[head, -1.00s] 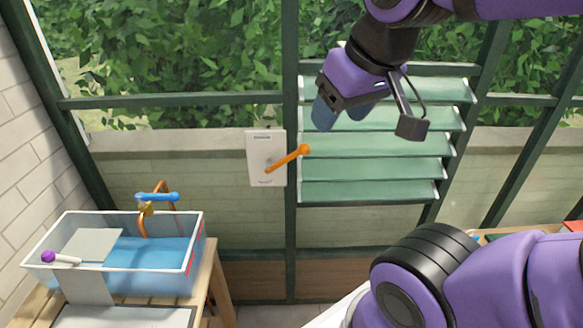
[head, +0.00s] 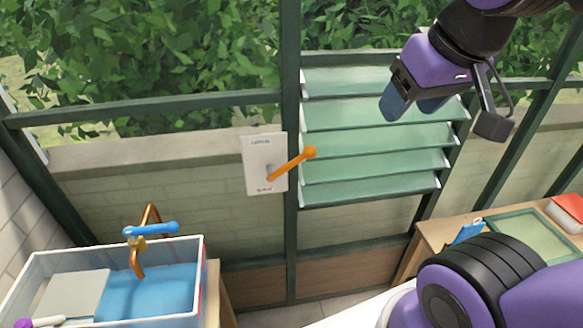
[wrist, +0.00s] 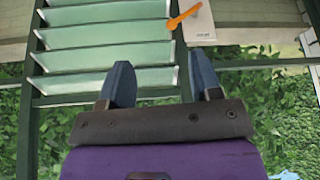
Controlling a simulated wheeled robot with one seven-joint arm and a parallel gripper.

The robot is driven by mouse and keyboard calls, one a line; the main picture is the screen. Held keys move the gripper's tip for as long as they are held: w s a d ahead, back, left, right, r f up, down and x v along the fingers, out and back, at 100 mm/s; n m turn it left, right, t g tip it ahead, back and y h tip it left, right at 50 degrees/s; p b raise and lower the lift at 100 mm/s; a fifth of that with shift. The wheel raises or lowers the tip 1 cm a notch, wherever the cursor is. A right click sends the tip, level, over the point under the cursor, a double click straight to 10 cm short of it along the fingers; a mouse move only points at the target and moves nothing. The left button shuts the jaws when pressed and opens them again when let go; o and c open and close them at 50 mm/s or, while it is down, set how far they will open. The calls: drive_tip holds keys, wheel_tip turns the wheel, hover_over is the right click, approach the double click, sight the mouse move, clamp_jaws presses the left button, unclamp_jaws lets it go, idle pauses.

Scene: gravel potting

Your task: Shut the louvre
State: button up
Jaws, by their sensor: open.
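The louvre (head: 375,143) is a stack of several tilted green glass slats in a dark green window frame, with gaps between the slats. It also shows in the wrist view (wrist: 105,60). An orange lever (head: 292,163) with a round knob sits on a white plate (head: 257,176) left of the louvre. The lever slants up to the right. In the wrist view the lever (wrist: 184,17) shows near the top. My gripper (head: 412,108) is open and empty, in front of the louvre's upper slats, right of the lever and apart from it. Its blue fingers (wrist: 159,84) are spread in the wrist view.
A basin of blue water (head: 165,290) with a copper tap and blue tap handle (head: 151,229) stands at lower left. A wooden table (head: 435,235) with a green-framed tray (head: 530,236) stands at right. The space before the lever looks clear.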

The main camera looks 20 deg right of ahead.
drive_tip(key=shift+w, duration=0.1)
drive_tip(key=c, duration=0.7)
drive_tip(key=shift+w+a+r, duration=0.1)
drive_tip(key=shift+w, duration=0.2)
drive_tip(key=c, duration=0.4)
drive_tip(key=w+a+f+n+g, duration=0.1)
drive_tip(key=w+a+n+g, duration=0.1)
drive_tip(key=w+n, duration=0.6)
drive_tip(key=w+a, duration=0.1)
drive_tip(key=w, duration=0.4)
drive_tip(key=shift+w+f, duration=0.25)
drive_tip(key=shift+f, duration=0.15)
drive_tip(key=w+a+f+n+g, duration=0.1)
drive_tip(key=w+a+f+n, duration=0.1)
drive_tip(key=w+f+n, duration=0.2)
drive_tip(key=w+a+f+n+g, duration=0.1)
drive_tip(key=w+a+f+n, duration=0.1)
drive_tip(key=w+f, duration=0.3)
drive_tip(key=shift+w+a+n, duration=0.25)
drive_tip(key=shift+w+n, duration=0.65)
drive_tip(key=shift+w, duration=0.9)
